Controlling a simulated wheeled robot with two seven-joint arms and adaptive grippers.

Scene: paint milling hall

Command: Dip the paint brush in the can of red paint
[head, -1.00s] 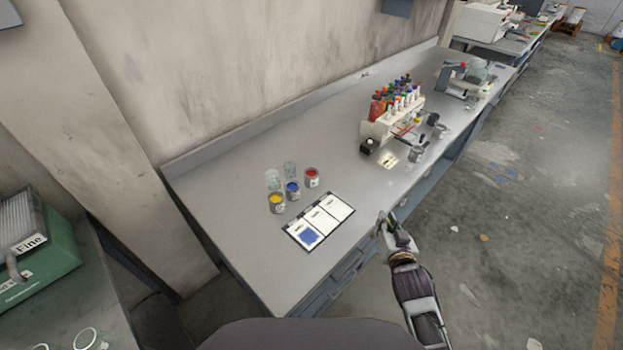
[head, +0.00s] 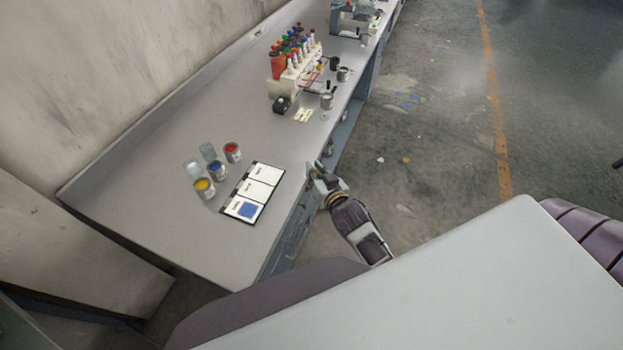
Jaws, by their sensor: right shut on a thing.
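The open can of red paint (head: 232,153) stands upright on the grey bench, beside the can of blue paint (head: 217,170) and behind the can of yellow paint (head: 204,187). My right gripper (head: 314,171) is at the bench's front edge, to the right of the cans and apart from them. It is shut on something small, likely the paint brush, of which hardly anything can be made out. My left gripper is not in view.
A card with three panels (head: 263,175), one with a blue patch, lies between the cans and my right gripper. A rack of colored bottles (head: 297,75) and metal cups (head: 326,101) stand farther along the bench (head: 150,215).

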